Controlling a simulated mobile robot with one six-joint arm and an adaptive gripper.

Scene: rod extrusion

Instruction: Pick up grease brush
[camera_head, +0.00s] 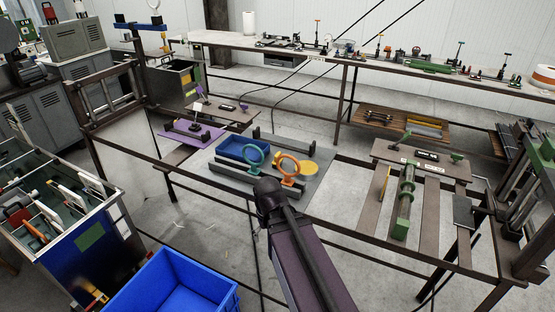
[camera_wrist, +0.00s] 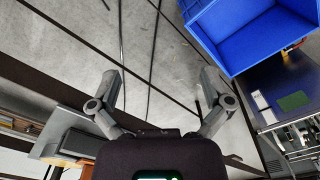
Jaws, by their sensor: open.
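I cannot pick out the grease brush with certainty. A thin yellow-handled item (camera_head: 385,183) lies on the slatted frame table, left of a green cylinder tool (camera_head: 404,202). Long-handled tools, one with an orange part (camera_head: 35,232), stand in an open metal tub (camera_head: 108,208) at left. My gripper (camera_wrist: 160,73) is open and empty in the wrist view, its two fingers spread above the grey floor. In the head view my dark arm rises from the bottom centre, and the gripper's fingers cannot be made out there.
A blue crate (camera_head: 160,292) stands at the bottom left; it also shows in the wrist view (camera_wrist: 232,62). A grey mat (camera_head: 313,196) on the frame table bears a blue tray (camera_head: 232,150), ring-shaped tools and dark bars. A long bench (camera_head: 372,62) with several tools runs behind.

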